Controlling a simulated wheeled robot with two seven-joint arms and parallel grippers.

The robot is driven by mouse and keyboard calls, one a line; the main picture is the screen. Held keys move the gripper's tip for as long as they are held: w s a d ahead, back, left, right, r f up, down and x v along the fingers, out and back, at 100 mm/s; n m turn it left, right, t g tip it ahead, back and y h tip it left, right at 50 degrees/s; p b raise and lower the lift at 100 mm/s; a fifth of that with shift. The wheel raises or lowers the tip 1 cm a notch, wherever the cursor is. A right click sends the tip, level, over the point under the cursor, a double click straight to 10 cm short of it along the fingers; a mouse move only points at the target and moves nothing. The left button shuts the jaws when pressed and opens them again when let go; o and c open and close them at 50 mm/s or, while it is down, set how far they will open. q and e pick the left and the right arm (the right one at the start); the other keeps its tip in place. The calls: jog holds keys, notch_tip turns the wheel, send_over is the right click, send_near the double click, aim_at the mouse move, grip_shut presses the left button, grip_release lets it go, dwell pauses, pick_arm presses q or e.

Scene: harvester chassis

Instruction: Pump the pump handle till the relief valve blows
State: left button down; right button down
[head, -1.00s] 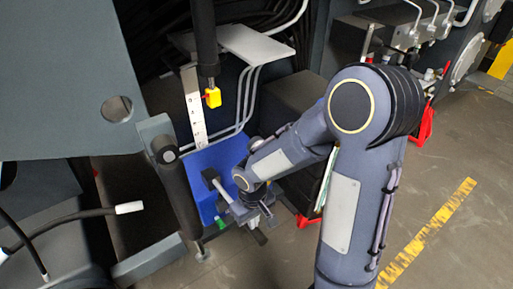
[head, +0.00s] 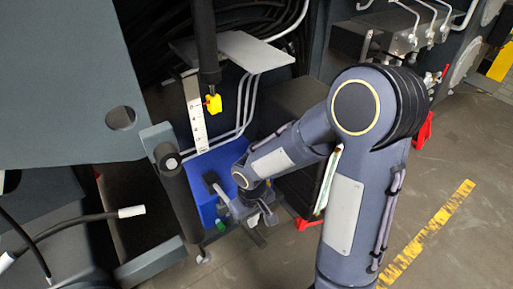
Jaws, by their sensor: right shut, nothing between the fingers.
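A lever with a black grip (head: 211,181) and a short pale rod, which looks like the pump handle, lies over a blue panel (head: 206,206) at lower centre. My right gripper (head: 247,210) is low beside the rod's right end. It is shut and holds nothing. Its fingertips are small and partly hidden by my wrist, so I cannot tell whether they touch the rod. A green part (head: 220,225) shows just below. I cannot pick out the relief valve for sure. My left gripper is out of view.
A thick black cylinder (head: 181,195) stands left of the blue panel. Above hang a yellow piece (head: 214,104) and a white marked strip (head: 195,115). A grey shelf (head: 232,50) juts out over pipes. A dark box (head: 290,115) stands behind my arm.

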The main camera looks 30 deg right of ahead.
jog(key=shift+f, duration=0.1)
dwell(0.7)
jog(key=shift+r+p, duration=0.55)
jog(key=shift+r, duration=3.5)
jog(key=s+r+m+t+y+p, duration=0.2)
jog(key=s+r+t, duration=0.3)
jog(key=s+r, duration=0.5)
jog(key=shift+s+a+r+m+t+y, duration=0.3)
jog(key=shift+s+a+y, duration=0.15)
jog(key=shift+s+y, duration=0.65)
jog(key=c, duration=2.2)
grip_release()
jog(key=shift+s, duration=0.1)
